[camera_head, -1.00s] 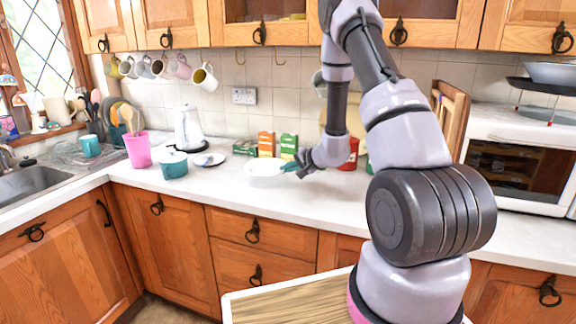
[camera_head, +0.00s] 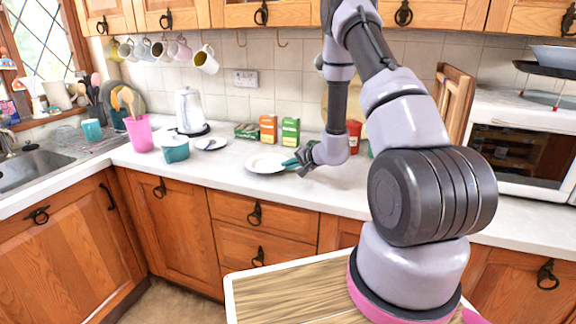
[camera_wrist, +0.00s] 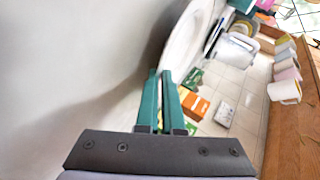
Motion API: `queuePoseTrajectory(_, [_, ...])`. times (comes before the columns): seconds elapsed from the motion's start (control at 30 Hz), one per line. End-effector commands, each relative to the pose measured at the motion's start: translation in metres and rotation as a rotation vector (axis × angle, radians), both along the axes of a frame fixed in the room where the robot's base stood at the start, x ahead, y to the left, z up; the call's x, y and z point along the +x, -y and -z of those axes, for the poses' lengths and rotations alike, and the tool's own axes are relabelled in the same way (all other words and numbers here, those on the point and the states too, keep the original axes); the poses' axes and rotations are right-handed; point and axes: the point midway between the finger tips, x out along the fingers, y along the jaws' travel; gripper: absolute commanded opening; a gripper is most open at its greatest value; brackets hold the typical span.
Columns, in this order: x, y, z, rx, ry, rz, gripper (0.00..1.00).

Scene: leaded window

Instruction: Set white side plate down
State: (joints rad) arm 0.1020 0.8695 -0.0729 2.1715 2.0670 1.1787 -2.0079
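The white side plate (camera_head: 267,164) lies about level, at or just above the pale countertop (camera_head: 235,172); I cannot tell whether its whole base touches. My gripper (camera_head: 291,164) is at its right edge, with its green fingers close together on the rim. The fingers look shut on the rim, though the contact itself is small and partly hidden.
Behind the plate stand an orange box (camera_head: 268,128), a green box (camera_head: 290,131) and a red tin (camera_head: 353,136). Counter in front of the plate is clear.

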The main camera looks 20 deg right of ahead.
Motion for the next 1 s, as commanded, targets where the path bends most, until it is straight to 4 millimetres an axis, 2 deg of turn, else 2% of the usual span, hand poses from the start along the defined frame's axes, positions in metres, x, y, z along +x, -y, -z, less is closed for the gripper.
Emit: queuePoseTrajectory(1.0, [-0.002,0.0,0.022,-0.002,-0.006,-0.002,0.0])
